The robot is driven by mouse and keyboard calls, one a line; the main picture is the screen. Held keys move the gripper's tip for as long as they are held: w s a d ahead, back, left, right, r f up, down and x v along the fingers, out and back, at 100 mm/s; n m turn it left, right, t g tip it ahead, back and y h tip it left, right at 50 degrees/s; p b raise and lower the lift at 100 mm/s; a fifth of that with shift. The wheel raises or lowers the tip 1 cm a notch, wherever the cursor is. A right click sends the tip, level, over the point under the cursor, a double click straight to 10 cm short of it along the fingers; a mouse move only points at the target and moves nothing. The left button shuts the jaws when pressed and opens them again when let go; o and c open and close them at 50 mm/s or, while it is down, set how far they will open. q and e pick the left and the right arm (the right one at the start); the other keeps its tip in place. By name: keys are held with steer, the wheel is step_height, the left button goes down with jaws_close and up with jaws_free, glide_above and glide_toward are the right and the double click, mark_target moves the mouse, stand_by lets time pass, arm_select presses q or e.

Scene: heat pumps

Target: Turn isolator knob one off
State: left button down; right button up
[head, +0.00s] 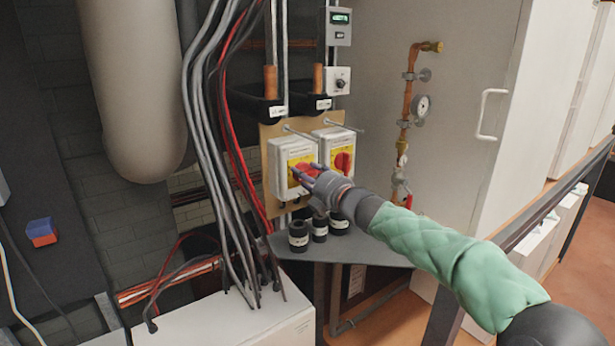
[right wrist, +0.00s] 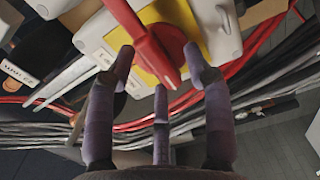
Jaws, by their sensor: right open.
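Two white isolator boxes with yellow plates and red knobs are mounted side by side on a tan board. My right gripper (head: 304,177) is at the left isolator box (head: 280,160), in front of its red knob (head: 309,168). In the right wrist view the red knob (right wrist: 150,42) shows large, with its long handle reaching down between the spread fingers of my open gripper (right wrist: 160,68). I cannot tell whether any finger touches it. The right isolator's red knob (head: 342,162) stands clear of the fingers. Which box is number one cannot be read. My left gripper is not in view.
Grey and red cables (head: 215,130) hang just left of the boxes. Below is a grey shelf (head: 375,250) with several black cylinders (head: 298,236).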

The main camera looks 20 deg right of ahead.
steer(key=v, duration=1.1)
steer(key=shift+s+d, duration=0.15)
steer(key=shift+s, duration=0.25)
